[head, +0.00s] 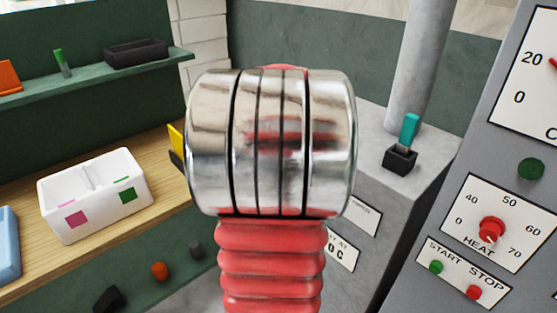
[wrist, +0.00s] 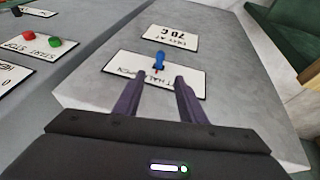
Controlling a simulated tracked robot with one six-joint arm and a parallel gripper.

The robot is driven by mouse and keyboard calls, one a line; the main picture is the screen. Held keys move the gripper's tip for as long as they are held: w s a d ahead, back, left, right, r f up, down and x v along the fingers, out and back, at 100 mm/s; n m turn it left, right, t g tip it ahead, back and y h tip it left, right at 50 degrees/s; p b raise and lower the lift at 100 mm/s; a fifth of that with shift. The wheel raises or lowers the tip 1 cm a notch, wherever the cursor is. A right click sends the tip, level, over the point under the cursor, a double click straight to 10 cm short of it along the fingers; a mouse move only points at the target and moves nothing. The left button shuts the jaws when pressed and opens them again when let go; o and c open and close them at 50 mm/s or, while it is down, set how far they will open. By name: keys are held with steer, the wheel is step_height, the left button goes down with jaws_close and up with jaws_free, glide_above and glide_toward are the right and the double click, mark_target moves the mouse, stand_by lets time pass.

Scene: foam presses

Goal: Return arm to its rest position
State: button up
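My gripper (wrist: 163,95) shows in the wrist view with its two dark fingers apart and nothing between them. Beyond the fingertips a small blue switch or lever (wrist: 160,61) stands on a white label plate on the grey machine panel (wrist: 100,93). Whether the fingers touch the panel I cannot tell. In the head view my own arm, a chrome joint and a red ribbed sleeve, fills the middle. My gripper is hidden there.
A grey control panel with a red heat knob (head: 491,230), a green button (head: 436,267) and a red button (head: 474,292) stands at right. A teal lever (head: 410,128) sits on the grey machine. At left, a white two-part bin (head: 97,195) stands on the wooden bench, below a green shelf (head: 110,78).

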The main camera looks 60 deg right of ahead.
stand_by(0.3)
steer(key=w+a+r+n+t, duration=0.25)
steer(key=w+a+n, duration=0.25)
steer(key=w+a, duration=0.55)
steer(key=w+a+r+n+t, duration=0.25)
steer(key=w+a+n, duration=0.25)
steer(key=w+a, duration=0.55)
steer(key=s+a+n+t+y, duration=0.1)
steer(key=a+n, duration=0.5)
steer(key=a, duration=0.8)
steer(key=s+a+n+t+y, duration=0.1)
steer(key=a+n, duration=0.5)
steer(key=a, duration=0.8)
steer(key=shift+s+t+y, duration=0.25)
steer(key=shift+t+y, duration=0.35)
steer(key=shift+t, duration=0.6)
steer(key=shift+c, duration=0.7)
